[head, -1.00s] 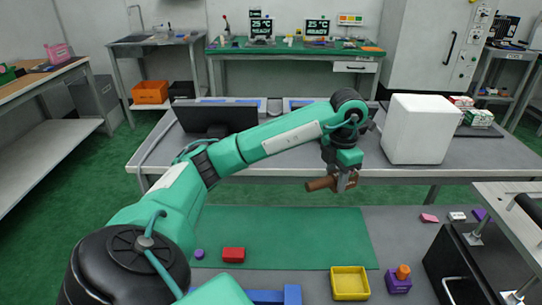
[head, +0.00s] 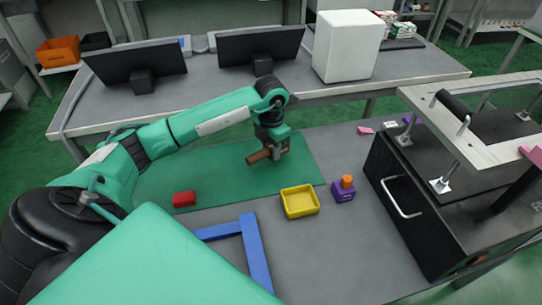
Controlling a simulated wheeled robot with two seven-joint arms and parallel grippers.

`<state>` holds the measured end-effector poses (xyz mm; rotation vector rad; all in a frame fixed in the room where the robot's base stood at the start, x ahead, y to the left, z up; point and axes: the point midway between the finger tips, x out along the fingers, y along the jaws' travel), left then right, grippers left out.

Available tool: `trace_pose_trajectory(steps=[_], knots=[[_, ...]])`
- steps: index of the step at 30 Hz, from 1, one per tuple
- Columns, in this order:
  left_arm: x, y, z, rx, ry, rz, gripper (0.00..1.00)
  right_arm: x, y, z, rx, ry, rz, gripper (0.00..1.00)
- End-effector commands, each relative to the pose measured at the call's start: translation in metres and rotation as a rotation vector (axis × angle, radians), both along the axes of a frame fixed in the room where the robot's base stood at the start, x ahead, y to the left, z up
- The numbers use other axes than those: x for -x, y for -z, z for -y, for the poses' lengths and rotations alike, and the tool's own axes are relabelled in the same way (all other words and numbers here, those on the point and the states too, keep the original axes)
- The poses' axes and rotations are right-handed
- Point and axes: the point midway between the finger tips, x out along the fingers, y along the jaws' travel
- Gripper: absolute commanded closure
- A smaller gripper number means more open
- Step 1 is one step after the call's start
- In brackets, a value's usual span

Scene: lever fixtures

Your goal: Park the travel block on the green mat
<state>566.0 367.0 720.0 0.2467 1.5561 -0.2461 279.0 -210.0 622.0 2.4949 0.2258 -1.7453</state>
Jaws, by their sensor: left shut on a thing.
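The green mat (head: 225,182) lies on the near table, partly covered by my left arm. My left gripper (head: 277,152) points down over the right part of the mat, shut on a brown, elongated block (head: 258,156). The block sticks out to the left of the fingers, roughly level. I cannot tell whether it touches the mat or hangs just above it. No label shows which piece is the travel block. A red block (head: 184,199) sits at the mat's left near part. My right gripper is out of view.
A yellow tray (head: 300,202) and a purple block with an orange peg (head: 345,189) stand near the mat's right front. A blue frame (head: 252,245) lies in front. A black box with a handle (head: 402,198) and a raised bench fill the right.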

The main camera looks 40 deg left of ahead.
Motion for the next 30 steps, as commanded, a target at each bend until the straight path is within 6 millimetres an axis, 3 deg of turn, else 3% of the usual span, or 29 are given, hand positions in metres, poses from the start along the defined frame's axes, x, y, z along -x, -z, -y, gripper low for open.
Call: trace_pose_trajectory(steps=[7, 19, 20, 22, 30], knots=[[0.001, 0.035, 0.000, 0.000, -0.001, -0.002, 0.90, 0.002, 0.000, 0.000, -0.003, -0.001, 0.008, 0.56], [0.000, 0.039, 0.000, 0.000, 0.000, -0.001, 0.90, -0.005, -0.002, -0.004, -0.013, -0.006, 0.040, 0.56], [0.000, 0.038, 0.000, 0.000, 0.000, -0.001, 0.58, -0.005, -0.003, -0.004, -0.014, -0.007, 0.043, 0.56], [0.000, 0.038, 0.000, 0.000, 0.000, -0.001, 0.44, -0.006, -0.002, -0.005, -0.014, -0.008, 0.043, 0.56], [0.001, 0.038, 0.000, 0.000, 0.000, -0.001, 0.42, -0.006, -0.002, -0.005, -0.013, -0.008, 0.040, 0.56]])
